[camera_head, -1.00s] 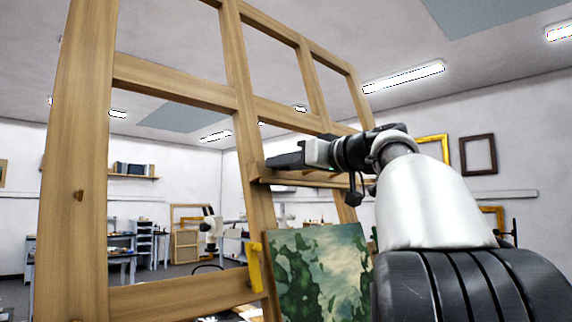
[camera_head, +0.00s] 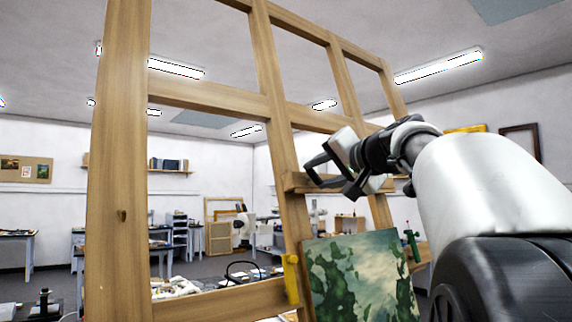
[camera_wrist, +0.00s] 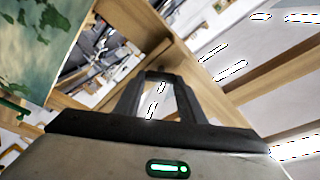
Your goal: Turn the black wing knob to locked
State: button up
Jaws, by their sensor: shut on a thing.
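My gripper (camera_head: 308,172) is in front of the wooden easel (camera_head: 268,60), by its middle upright and just above the short wooden ledge. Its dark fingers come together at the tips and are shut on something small. The gripper is rolled to a slant. In the wrist view the dark fingertips (camera_wrist: 160,78) meet close to a wooden beam (camera_wrist: 165,60). The black wing knob does not stand out from the dark fingertips in either view; what shows of it, if anything, is between them.
A green landscape painting (camera_head: 362,280) leans on the easel below my gripper. A yellow piece (camera_head: 291,278) sits at its left edge. The ledge (camera_head: 298,182) is close under the fingers. Work tables and shelves stand far behind.

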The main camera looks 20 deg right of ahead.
jog(key=m+g+p, duration=0.1)
jog(key=m, duration=0.5)
jog(key=m+g+p, duration=0.2)
jog(key=m, duration=0.4)
jog(key=m+g+p, duration=0.1)
jog(key=m, duration=0.6)
jog(key=shift+r+g, duration=0.1)
jog(key=shift+g, duration=0.3)
jog(key=m+y, duration=0.2)
jog(key=m, duration=0.2)
jog(key=shift+g, duration=0.4)
jog(key=shift+m, duration=0.3)
jog(key=o, duration=1)
jog(key=shift+o, duration=0.2)
